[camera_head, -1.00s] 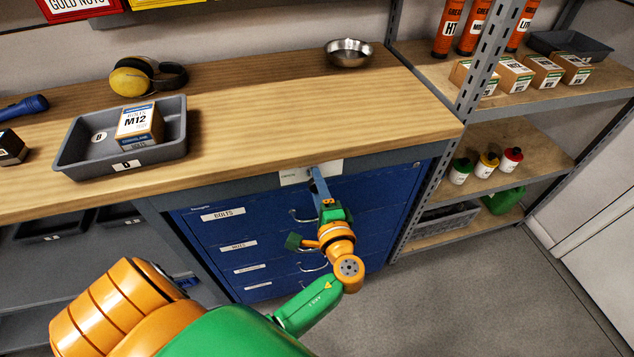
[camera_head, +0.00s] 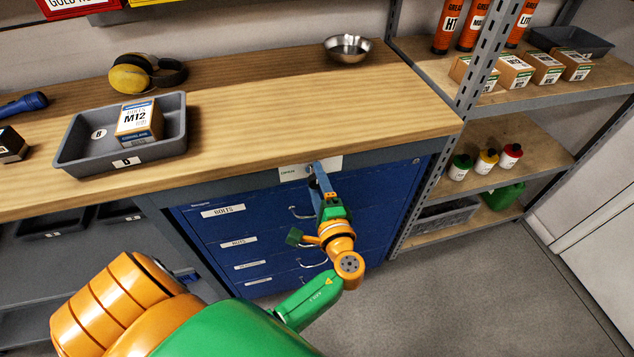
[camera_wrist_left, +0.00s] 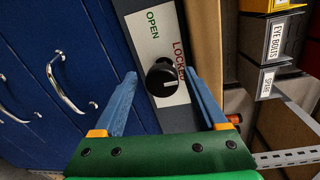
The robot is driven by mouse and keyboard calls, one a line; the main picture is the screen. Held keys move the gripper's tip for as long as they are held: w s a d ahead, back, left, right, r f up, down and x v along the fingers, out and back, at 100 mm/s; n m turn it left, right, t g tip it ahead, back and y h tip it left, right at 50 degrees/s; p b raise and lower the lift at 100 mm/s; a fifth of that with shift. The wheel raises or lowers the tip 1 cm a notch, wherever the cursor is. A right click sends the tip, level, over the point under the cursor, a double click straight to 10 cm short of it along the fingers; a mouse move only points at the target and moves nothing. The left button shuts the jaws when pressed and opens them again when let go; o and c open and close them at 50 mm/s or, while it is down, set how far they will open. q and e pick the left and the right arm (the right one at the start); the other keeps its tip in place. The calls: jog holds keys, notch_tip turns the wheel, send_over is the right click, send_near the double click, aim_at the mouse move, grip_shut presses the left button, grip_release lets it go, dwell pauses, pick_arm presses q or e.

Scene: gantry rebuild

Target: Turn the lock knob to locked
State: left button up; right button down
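The lock knob (camera_wrist_left: 161,78) is black and round, with a small white mark on its face. It sits on a pale plate (camera_wrist_left: 160,42) printed OPEN in green and LOCKED in red. In the head view the plate (camera_head: 291,173) is on the bench's front edge, above the blue drawers. My left gripper (camera_wrist_left: 160,74) is open, with one blue finger on each side of the knob. No finger contact with the knob can be made out. In the head view the left gripper (camera_head: 315,170) reaches the plate and hides most of the knob. My right gripper is not in view.
The blue drawer cabinet (camera_head: 222,228) has protruding metal handles below the plate. On the wooden benchtop (camera_head: 240,115) are a grey tray (camera_head: 75,150) with a box, ear defenders and a metal bowl (camera_head: 348,49). A metal shelf upright (camera_head: 478,75) stands to the right.

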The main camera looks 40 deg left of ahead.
pick_arm(q)
jog(key=v, duration=0.7)
jog(key=shift+p, duration=0.3)
